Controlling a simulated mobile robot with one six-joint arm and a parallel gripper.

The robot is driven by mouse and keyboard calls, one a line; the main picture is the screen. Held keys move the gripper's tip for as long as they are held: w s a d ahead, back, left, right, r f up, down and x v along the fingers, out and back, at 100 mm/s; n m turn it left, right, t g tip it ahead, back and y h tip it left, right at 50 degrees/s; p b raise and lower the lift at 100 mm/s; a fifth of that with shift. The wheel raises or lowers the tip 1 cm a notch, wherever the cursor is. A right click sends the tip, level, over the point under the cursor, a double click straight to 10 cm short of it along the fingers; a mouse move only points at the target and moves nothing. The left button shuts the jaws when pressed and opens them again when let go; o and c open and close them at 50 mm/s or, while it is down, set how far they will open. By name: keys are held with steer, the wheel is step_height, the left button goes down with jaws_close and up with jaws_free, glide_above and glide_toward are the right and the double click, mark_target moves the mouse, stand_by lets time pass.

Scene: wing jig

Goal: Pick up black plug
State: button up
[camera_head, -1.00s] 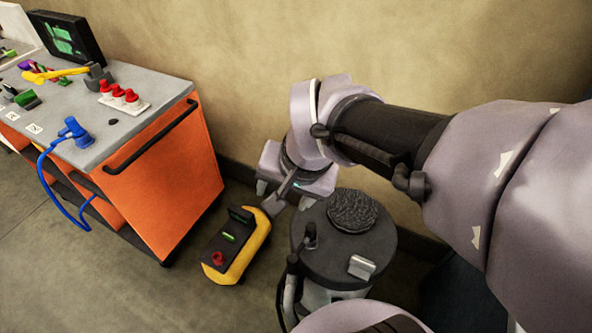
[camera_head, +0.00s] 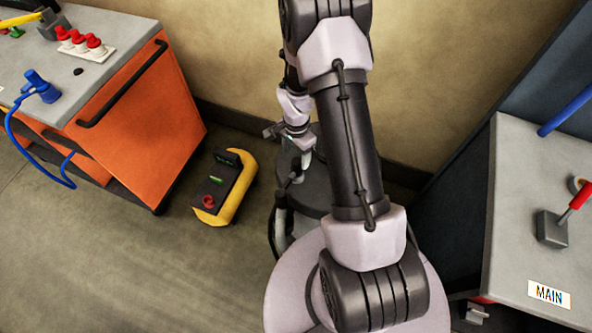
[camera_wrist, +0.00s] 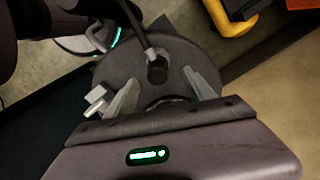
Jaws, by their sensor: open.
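No black plug can be made out with certainty. A small black disc (camera_head: 78,71) lies on the grey top of the orange cart; I cannot tell whether it is the plug. My gripper (camera_wrist: 163,90) is open, and its two fingers stand apart with nothing held between them. In the head view my gripper is small and partly hidden, above my dark round base and well to the right of the cart.
On the orange cart (camera_head: 150,120) are a blue plug (camera_head: 40,87) with a cable and a red-knobbed block (camera_head: 82,44). A yellow-and-black box (camera_head: 226,187) stands on the floor. At right, a grey bench (camera_head: 520,200) holds a red-handled switch (camera_head: 570,205) and a MAIN label.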

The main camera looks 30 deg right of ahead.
mark_target(297, 166)
steer(key=f+b, duration=0.1)
steer(key=f, duration=0.2)
steer(key=f+b, duration=0.1)
steer(key=f, duration=0.3)
steer(key=shift+s+b, duration=0.2)
steer(key=shift+b, duration=0.1)
steer(key=shift+r, duration=0.2)
steer(key=shift+c, duration=0.4)
jaws_close()
step_height(297, 166, up, 13)
steer(key=p, duration=0.5)
steer(key=shift+s, duration=0.1)
